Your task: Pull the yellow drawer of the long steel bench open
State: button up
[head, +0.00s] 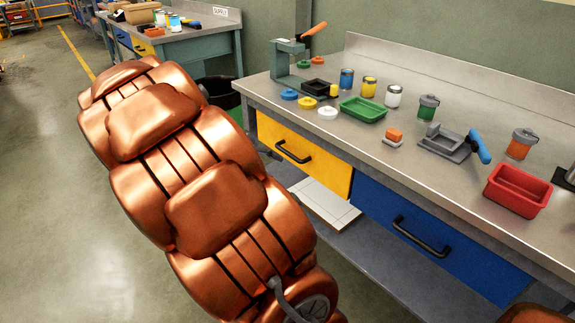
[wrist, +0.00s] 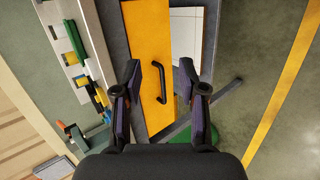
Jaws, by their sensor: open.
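The yellow drawer (head: 325,172) is at the left end of the long steel bench (head: 400,140) in the head view. Its front looks flush with the bench, with a black bar handle (head: 293,152) across it. In the wrist view the yellow drawer front (wrist: 147,40) runs up the middle, and its black handle (wrist: 161,84) shows between the fingers. My gripper (wrist: 160,65) is open and empty, facing the drawer front. The fingers lie on either side of the handle in the picture; I cannot tell the remaining distance. My gripper is not visible in the head view.
A blue drawer (head: 440,225) sits right of the yellow one. A lower shelf (head: 365,240) with a white flat box (head: 325,204) lies beneath. The benchtop holds a green tray (head: 363,111), a red bin (head: 516,190) and several jars. Open floor (head: 60,180) lies left.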

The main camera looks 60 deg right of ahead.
jog(key=w+d+f+h+b, duration=0.3)
jog(key=w+d+f+b, duration=0.15)
jog(key=d, duration=0.35)
jog(key=n+h+b, duration=0.1)
jog(key=h+b, duration=0.2)
jog(key=b, duration=0.2)
send_near(287, 152)
jog(key=x, duration=0.3)
jog(key=shift+n+t, duration=0.3)
jog(key=shift+f+b+x, duration=0.15)
jog(key=shift+b+x, duration=0.1)
jog(key=shift+x, duration=1.6)
jog(key=shift+f+b+x, duration=0.1)
jog(key=shift+b+x, duration=0.1)
jog(key=shift+x, duration=1.65)
jog(key=shift+s, duration=0.1)
jog(key=shift+a, duration=0.1)
grip_shut()
